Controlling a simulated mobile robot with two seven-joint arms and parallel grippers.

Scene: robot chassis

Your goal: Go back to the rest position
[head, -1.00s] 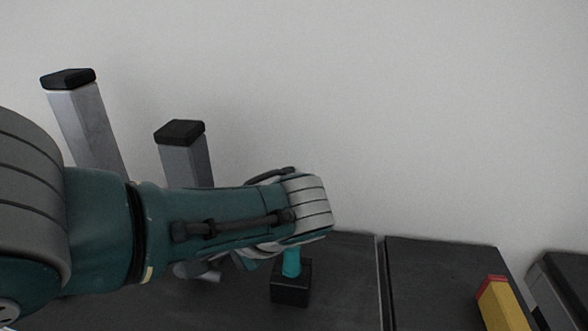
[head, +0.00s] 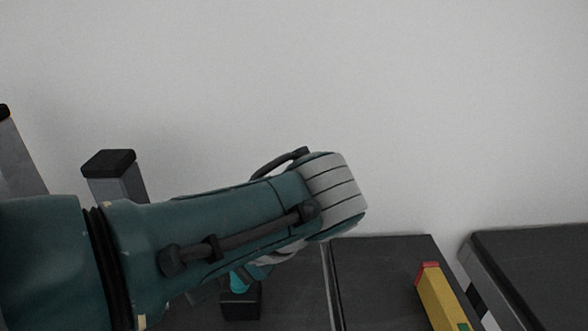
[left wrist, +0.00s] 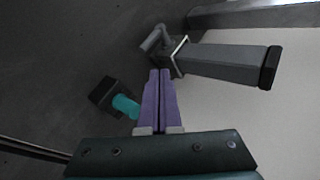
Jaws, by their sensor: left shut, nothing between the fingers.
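My left arm (head: 230,225) reaches in from the left of the head view, with its wrist end near the middle. My left gripper (left wrist: 160,72) shows in the left wrist view as two purple fingers pressed together, with nothing between them. In the head view the fingers are hidden by the arm. A teal piece in a black block (head: 241,304) stands on the dark surface below the wrist. In the left wrist view the block (left wrist: 103,92) and the teal piece (left wrist: 125,106) are just left of the fingers. My right gripper is in neither view.
Grey posts with black caps, one of them short (head: 112,175), stand at the left of the head view. A yellow bar with a red end (head: 438,297) lies on the dark surface at right. Another dark surface (head: 540,260) is beyond a gap. A pale wall fills the back.

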